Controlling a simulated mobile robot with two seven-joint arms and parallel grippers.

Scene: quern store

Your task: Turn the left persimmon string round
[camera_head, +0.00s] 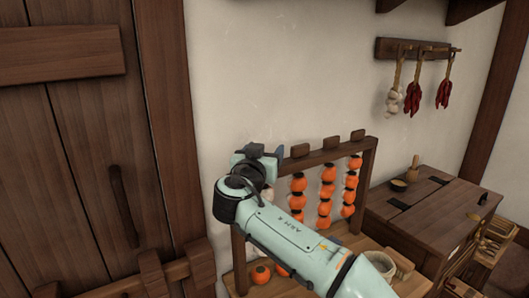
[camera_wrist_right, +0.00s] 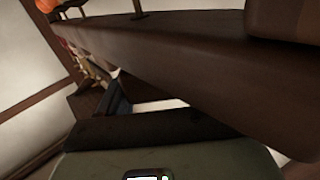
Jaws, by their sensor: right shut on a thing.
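The persimmon rack (camera_head: 330,153) is a dark wooden frame with orange persimmon strings hanging from its top rail. The left persimmon string (camera_head: 260,272) is mostly hidden behind my right arm; only orange fruit low down shows. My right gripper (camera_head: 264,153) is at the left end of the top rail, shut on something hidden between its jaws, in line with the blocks. The right wrist view shows the dark rail (camera_wrist_right: 180,70) close up. My left gripper is out of view.
A pale basket (camera_head: 392,263) is near the rack's foot. Garlic and chillies hang from a wall rail (camera_head: 415,48). A plank door (camera_head: 85,150) is at left.

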